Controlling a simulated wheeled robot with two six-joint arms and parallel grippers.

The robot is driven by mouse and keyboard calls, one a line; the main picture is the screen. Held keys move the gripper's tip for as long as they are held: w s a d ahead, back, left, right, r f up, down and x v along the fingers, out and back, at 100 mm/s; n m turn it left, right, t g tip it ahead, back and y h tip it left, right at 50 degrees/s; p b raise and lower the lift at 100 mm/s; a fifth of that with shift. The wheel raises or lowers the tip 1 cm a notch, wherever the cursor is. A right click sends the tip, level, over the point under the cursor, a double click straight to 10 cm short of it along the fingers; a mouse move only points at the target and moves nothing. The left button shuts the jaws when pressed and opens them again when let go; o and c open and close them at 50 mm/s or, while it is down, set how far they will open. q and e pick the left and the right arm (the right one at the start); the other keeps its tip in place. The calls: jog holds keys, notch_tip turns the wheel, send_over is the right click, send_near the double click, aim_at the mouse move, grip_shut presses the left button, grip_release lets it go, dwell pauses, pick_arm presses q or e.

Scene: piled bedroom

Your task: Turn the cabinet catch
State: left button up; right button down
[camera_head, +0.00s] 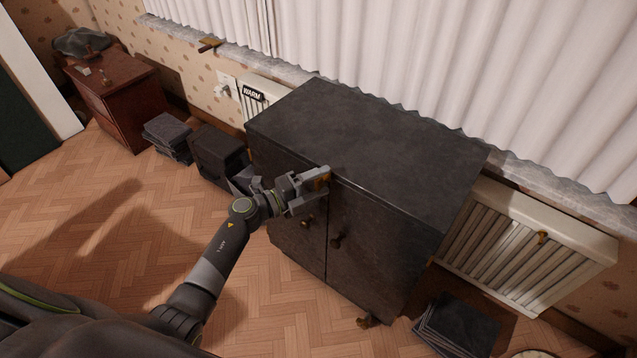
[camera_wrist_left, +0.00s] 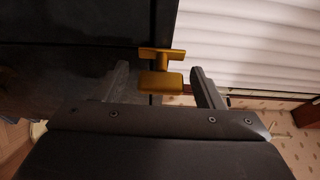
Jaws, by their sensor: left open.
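The dark cabinet (camera_head: 380,145) stands under the window with two doors and a small knob on each. Its brass catch (camera_head: 320,182) sits at the top of the seam between the doors. My left gripper (camera_head: 316,187) is open at the catch, with the catch between its fingers. In the left wrist view the yellow catch (camera_wrist_left: 160,80) shows as a T shape between the two spread fingers of the left gripper (camera_wrist_left: 165,85). I cannot tell whether a finger touches it. My right gripper is not in view.
A radiator (camera_head: 520,245) is right of the cabinet, with dark stacked items (camera_head: 458,325) on the floor before it. A dark box (camera_head: 217,155) and a folded stack (camera_head: 168,135) lie left. A red-brown chest (camera_head: 120,100) stands farther left. Parquet floor (camera_head: 120,230) is open in front.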

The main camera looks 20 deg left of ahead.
pick_arm(q)
jog(key=b+v, duration=0.2)
jog(key=v, duration=1.5)
jog(key=shift+a, duration=0.25)
jog(key=shift+s, duration=0.1)
jog(key=a+f+n+t+y+p, duration=0.2)
jog(key=a+f+n+y, duration=0.5)
jog(key=f+n, duration=0.45)
jog(key=s+a+f+n+g+y, duration=0.1)
jog(key=s+f+n+g+y, duration=0.2)
jog(key=s+f, duration=0.4)
jog(key=s+a+f+n+g+y, duration=0.1)
jog(key=s+a+f+n+y, duration=0.25)
jog(key=f, duration=0.55)
jog(key=s+d+f+n+g, duration=0.3)
jog(key=s+f, duration=0.1)
jog(key=s, duration=0.5)
jog(key=s+d+f+n+g+p, duration=0.1)
jog(key=s+d+f+n+g, duration=0.2)
jog(key=s, duration=0.7)
jog(key=s+d+f+n+g+p, duration=0.1)
jog(key=s+d+f+n+g, duration=0.2)
jog(key=s+f, duration=0.4)
jog(key=s+d+g, duration=0.1)
jog(key=s, duration=0.1)
jog(key=shift+s, duration=0.35)
